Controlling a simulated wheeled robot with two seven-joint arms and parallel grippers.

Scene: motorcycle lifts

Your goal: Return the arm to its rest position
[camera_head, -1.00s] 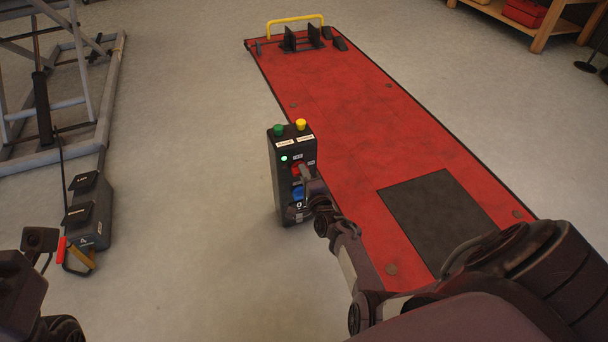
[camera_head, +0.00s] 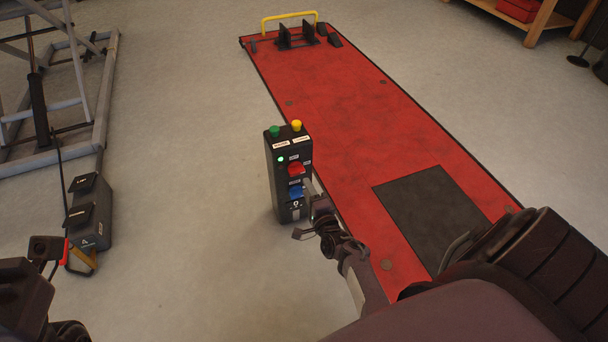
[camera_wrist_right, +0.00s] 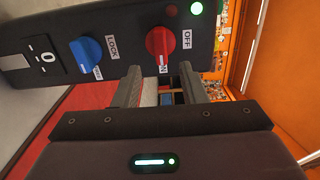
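The black control box (camera_head: 283,158) stands upright beside the red lift platform. It has green and yellow buttons on top, a lit green lamp, a red knob (camera_head: 296,169) and a blue knob (camera_head: 295,192). My right gripper (camera_head: 308,187) is at the box's right edge, near the blue knob. In the right wrist view its two fingers (camera_wrist_right: 160,88) are apart with nothing held between them. There the red knob (camera_wrist_right: 160,42) by the OFF label and the blue knob (camera_wrist_right: 86,50) by LOCK lie beyond the fingers. My left arm shows at lower left; its fingers are not clear.
The red platform (camera_head: 340,110) with a dark plate (camera_head: 430,215) and a yellow hoop (camera_head: 290,17) lies to the right. A grey pedal unit (camera_head: 91,212) and a metal lift frame (camera_head: 100,105) are at left. The floor between is clear. A wooden shelf (camera_head: 535,25) is at upper right.

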